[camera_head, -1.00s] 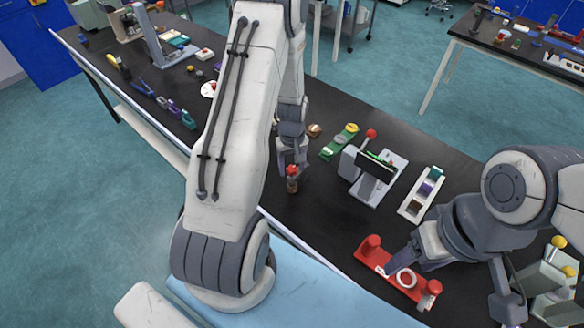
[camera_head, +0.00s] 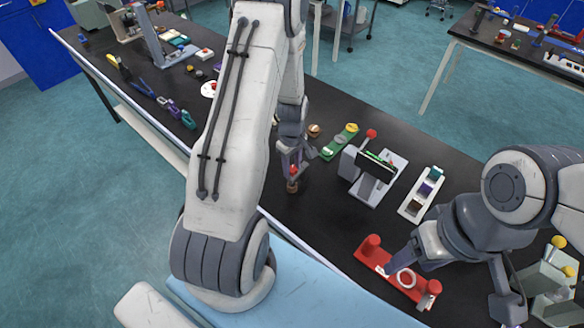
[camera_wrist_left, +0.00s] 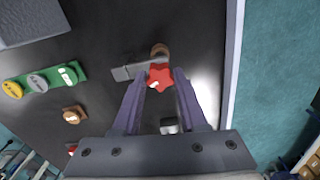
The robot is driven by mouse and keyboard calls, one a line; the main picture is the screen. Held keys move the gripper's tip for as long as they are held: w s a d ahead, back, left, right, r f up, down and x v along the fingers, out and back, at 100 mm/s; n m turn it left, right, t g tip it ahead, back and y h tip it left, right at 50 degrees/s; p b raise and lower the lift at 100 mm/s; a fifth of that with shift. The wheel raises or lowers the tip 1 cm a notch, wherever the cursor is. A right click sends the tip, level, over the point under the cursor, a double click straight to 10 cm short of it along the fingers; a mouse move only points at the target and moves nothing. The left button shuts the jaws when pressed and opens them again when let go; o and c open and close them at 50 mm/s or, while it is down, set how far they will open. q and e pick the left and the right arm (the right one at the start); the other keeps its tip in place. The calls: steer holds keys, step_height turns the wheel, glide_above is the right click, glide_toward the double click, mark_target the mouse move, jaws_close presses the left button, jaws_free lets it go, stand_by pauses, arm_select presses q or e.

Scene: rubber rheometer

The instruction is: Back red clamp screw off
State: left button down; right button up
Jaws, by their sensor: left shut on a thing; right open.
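A red star-shaped clamp screw knob (camera_wrist_left: 160,76) sits between the fingertips of my left gripper (camera_wrist_left: 158,82), which is shut on it. In the head view the knob (camera_head: 293,170) is partly covered by the left gripper (camera_head: 292,166). A brown part (camera_head: 292,186) shows just below it. In the wrist view a grey bar (camera_wrist_left: 130,72) lies beside the knob, and a brown round part (camera_wrist_left: 159,49) shows behind it. My right gripper (camera_head: 393,266) is open at the red holder (camera_head: 375,257) with a white ring; I cannot tell whether it touches.
A grey stand with a dark screen (camera_head: 376,165) and red ball lever is right of the left gripper. A green strip (camera_head: 339,142) and white tray (camera_head: 421,195) lie nearby. Black table is clear between the left gripper and red holder.

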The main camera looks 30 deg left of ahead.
arm_select(q)
steer(key=n, duration=0.4)
steer(key=shift+n, duration=0.3)
steer(key=shift+n, duration=2.3)
steer(key=n, duration=0.4)
steer(key=shift+n, duration=0.3)
steer(key=c, duration=0.6)
jaws_free()
